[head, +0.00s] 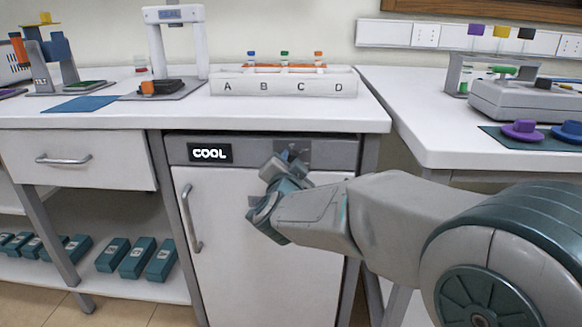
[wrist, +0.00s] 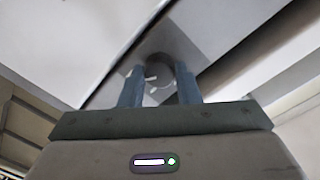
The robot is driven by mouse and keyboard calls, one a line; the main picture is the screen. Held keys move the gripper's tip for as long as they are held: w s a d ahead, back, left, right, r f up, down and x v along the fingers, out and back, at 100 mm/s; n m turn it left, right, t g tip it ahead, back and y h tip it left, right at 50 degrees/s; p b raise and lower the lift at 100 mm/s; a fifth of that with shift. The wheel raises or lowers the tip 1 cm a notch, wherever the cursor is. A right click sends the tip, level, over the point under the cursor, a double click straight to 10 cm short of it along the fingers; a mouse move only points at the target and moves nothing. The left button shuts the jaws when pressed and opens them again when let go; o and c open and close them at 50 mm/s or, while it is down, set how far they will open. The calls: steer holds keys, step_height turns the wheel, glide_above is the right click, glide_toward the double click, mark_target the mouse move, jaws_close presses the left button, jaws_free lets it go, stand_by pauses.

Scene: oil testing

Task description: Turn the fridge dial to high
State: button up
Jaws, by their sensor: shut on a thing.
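The fridge (head: 260,245) is a white-doored unit under the counter, with a grey top panel. A black display (head: 210,153) on that panel reads "COOL". The dial is at the right part of the panel, mostly hidden by my gripper in the head view. In the wrist view the round grey dial (wrist: 160,72) sits between my two teal fingers. My gripper (head: 285,162) is shut on the dial. A small white mark shows on or beside the dial, but I cannot read its setting.
A drawer (head: 80,160) is left of the fridge, above a shelf with several teal boxes. A rack (head: 285,84) labelled A to D stands on the counter above. A second white table (head: 440,145) is at the right, close to my arm. The fridge door handle (head: 190,218) sticks out.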

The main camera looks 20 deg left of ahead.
stand_by(0.4)
steer(key=o, duration=1)
steer(key=shift+c, duration=0.2)
steer(key=shift+s, duration=0.1)
steer(key=p+v, duration=0.3)
steer(key=v, duration=1)
steer(key=shift+s, duration=0.3)
steer(key=shift+d+p, duration=0.1)
steer(key=shift+p, duration=0.2)
